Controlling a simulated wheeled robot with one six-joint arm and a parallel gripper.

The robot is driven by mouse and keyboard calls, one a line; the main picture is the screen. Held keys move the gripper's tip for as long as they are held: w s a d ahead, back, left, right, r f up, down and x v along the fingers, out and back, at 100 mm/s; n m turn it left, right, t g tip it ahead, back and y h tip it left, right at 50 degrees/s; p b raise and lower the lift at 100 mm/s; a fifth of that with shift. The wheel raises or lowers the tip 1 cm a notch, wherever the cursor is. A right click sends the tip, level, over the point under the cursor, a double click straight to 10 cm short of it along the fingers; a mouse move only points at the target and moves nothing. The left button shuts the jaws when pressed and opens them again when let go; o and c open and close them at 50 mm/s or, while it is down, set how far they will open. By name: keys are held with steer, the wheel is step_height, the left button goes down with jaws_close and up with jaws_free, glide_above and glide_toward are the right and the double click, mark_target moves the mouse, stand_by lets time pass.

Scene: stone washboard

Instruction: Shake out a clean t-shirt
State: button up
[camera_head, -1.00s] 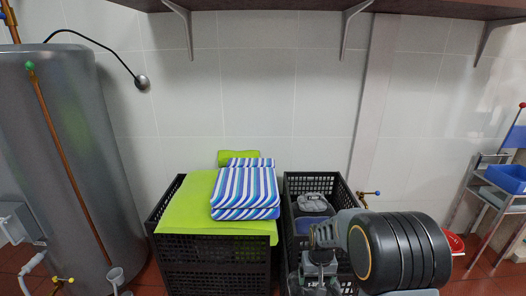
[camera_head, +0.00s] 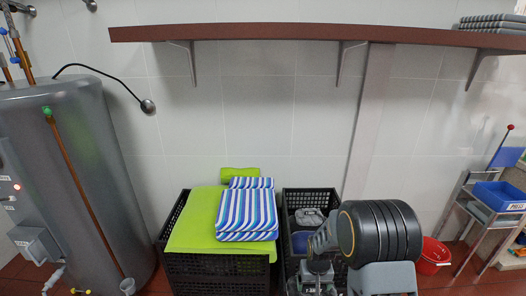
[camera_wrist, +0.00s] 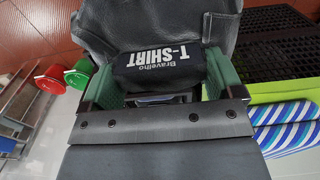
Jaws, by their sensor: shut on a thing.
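The t-shirt is dark grey, wrinkled cloth (camera_wrist: 215,22) at the top of the wrist view. A black part with white "Bravelho T-SHIRT" lettering (camera_wrist: 158,70) sits between my fingers. My gripper (camera_wrist: 155,85), with green-lined fingers on both sides, is shut on it. The cloth spreads beyond the fingers; its lower end is out of view. In the head view my arm stands at the lower right, and I cannot make out the held shirt there.
A black crate (camera_head: 218,273) holds green cloth (camera_head: 195,225) and striped blue-white cloth (camera_head: 247,212). A second crate (camera_head: 310,197) holds grey and blue items. A boiler (camera_head: 75,170) stands left, a shelf (camera_head: 260,31) runs above, and a red bucket (camera_head: 432,257) and rack (camera_head: 470,230) are right.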

steer(key=r+p, duration=0.4)
steer(key=shift+s, duration=0.3)
step_height(320, 180, up, 9)
step_height(320, 180, down, 9)
steer(key=shift+w+f+p, duration=0.1)
steer(key=shift+f+p, duration=0.05)
steer(key=shift+p, duration=0.15)
steer(key=shift+s, duration=0.2)
stand_by(0.4)
